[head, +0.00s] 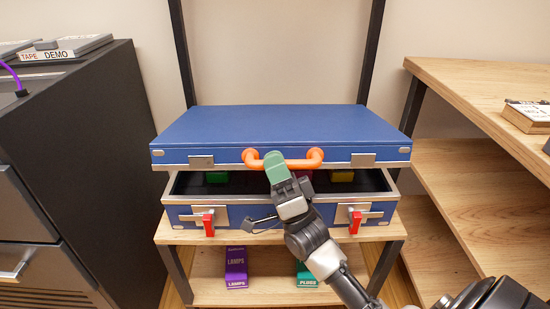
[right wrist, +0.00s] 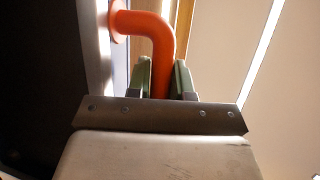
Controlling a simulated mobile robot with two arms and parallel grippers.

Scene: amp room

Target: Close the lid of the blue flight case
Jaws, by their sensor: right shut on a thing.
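The blue flight case (head: 184,212) stands on a small wooden stand. Its blue lid (head: 280,124) is almost level above the base, with a gap along the front edge. An orange handle (head: 308,160) is on the lid's front; it also shows in the right wrist view (right wrist: 158,35). My right gripper (head: 276,168) is shut on the handle, with its green fingers on either side of the bar in the right wrist view (right wrist: 166,80). Two red latches (head: 208,223) hang on the base's front. My left gripper is not in view.
Green and yellow things (head: 342,176) show inside the case. A purple LAMPS box (head: 236,268) and a green PLUGS box (head: 305,275) sit on the stand's lower shelf (head: 265,291). A dark cabinet (head: 80,130) stands left, a wooden shelf unit (head: 470,85) right.

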